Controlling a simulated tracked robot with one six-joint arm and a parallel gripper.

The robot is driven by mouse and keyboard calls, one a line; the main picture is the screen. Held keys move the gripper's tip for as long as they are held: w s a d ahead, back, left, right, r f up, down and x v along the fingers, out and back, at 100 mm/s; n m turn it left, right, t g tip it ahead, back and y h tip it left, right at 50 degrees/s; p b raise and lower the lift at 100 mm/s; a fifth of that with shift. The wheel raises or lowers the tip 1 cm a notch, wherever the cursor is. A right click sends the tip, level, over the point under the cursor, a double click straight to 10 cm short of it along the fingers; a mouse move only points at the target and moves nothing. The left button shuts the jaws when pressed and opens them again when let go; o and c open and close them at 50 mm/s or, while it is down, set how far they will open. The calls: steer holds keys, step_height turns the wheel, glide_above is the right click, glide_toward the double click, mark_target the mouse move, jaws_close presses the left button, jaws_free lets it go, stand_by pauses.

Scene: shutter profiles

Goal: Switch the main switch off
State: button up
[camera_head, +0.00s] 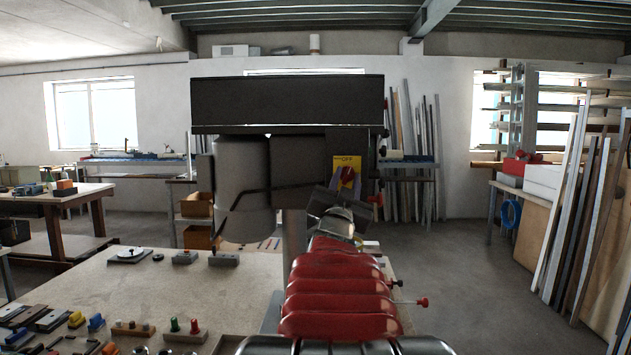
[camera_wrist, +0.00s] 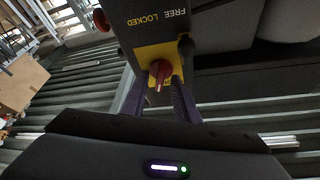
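The main switch is a red knob on a yellow plate (camera_head: 347,163) marked OFF along its top, on the dark machine. In the wrist view the red knob (camera_wrist: 160,71) stands out from the yellow plate (camera_wrist: 154,53). My gripper (camera_wrist: 160,84) is open, with its two dark purple fingers on either side of the knob. I cannot tell whether either finger touches it. In the head view my gripper (camera_head: 345,183) is in front of the plate and partly covers the knob. The knob's exact setting is hard to read.
The dark machine (camera_head: 287,104) stands on a workbench (camera_head: 180,284) with small parts and blocks on it. In the wrist view, FREE and LOCKED are printed on a dark housing (camera_wrist: 155,17) beside the plate. Open floor (camera_head: 455,290) lies to the right, with leaning profiles beyond.

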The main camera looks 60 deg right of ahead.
steer(key=shift+c, duration=0.3)
jaws_close()
steer(key=shift+s+n, duration=0.1)
steer(key=shift+n, duration=0.3)
steer(key=shift+n+t+y, duration=0.2)
steer(key=shift+n+t, duration=0.55)
steer(key=shift+n, duration=0.65)
steer(key=shift+n+t+y, duration=0.2)
steer(key=shift+n+t, duration=0.55)
steer(key=shift+n, duration=0.65)
steer(key=shift+o, duration=0.3)
jaws_free()
